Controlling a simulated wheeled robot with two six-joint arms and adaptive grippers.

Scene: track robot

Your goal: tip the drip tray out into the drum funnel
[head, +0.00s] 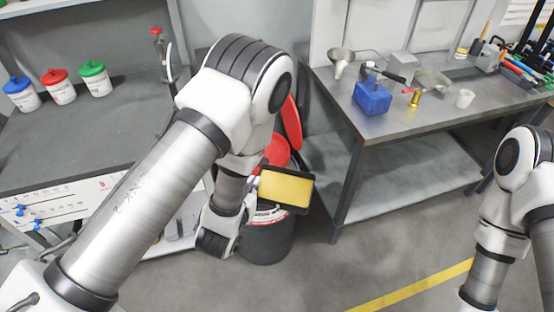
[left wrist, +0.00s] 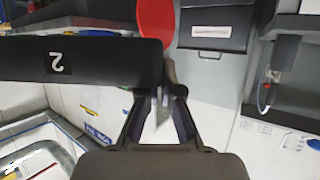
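The drip tray (head: 286,188) has a black rim and a yellow inside that faces the head camera. It is above the drum's near side; whether the yellow is liquid or surface I cannot tell. My left gripper (left wrist: 161,92) is shut on the tray's handle end; in the left wrist view the tray is a black wall (left wrist: 100,60) marked 2. In the head view my left wrist partly hides the grip. The dark drum (head: 266,243) stands below, its red funnel (head: 276,152) partly hidden behind tray and arm. A red lid (head: 291,122) stands raised. My right gripper is out of view.
Jars with blue, red and green lids (head: 95,78) stand on the left bench. Floor between the drum and right arm is clear.

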